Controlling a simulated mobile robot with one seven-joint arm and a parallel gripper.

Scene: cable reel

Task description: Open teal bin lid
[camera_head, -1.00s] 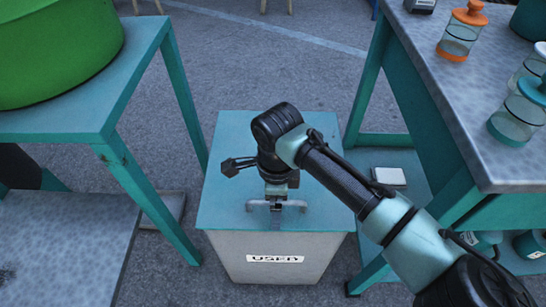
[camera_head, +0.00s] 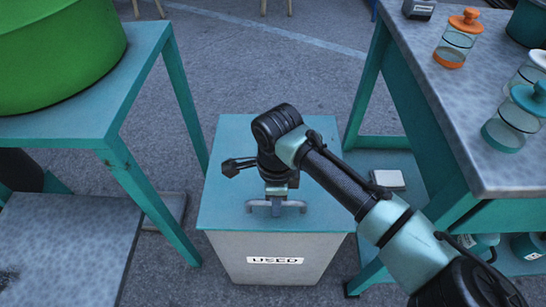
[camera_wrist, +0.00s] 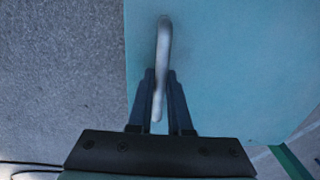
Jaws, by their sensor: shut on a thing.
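The bin (camera_head: 262,258) is a pale box labelled "USED", standing on the floor in the middle of the head view. Its teal lid (camera_head: 225,195) lies flat on top and looks shut. A grey bar handle (camera_head: 296,205) is on the lid near its front edge. My gripper (camera_head: 276,203) reaches down over the lid and is shut on the handle. In the wrist view, the dark fingers of my gripper (camera_wrist: 161,76) flank the handle (camera_wrist: 163,42), with the teal lid (camera_wrist: 235,70) behind. My wrist hides part of the lid.
A teal table (camera_head: 145,60) with a green drum (camera_head: 60,50) stands at the left. A grey-topped workbench (camera_head: 480,130) with jars stands at the right, close to my arm. Open floor (camera_head: 260,60) lies behind the bin.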

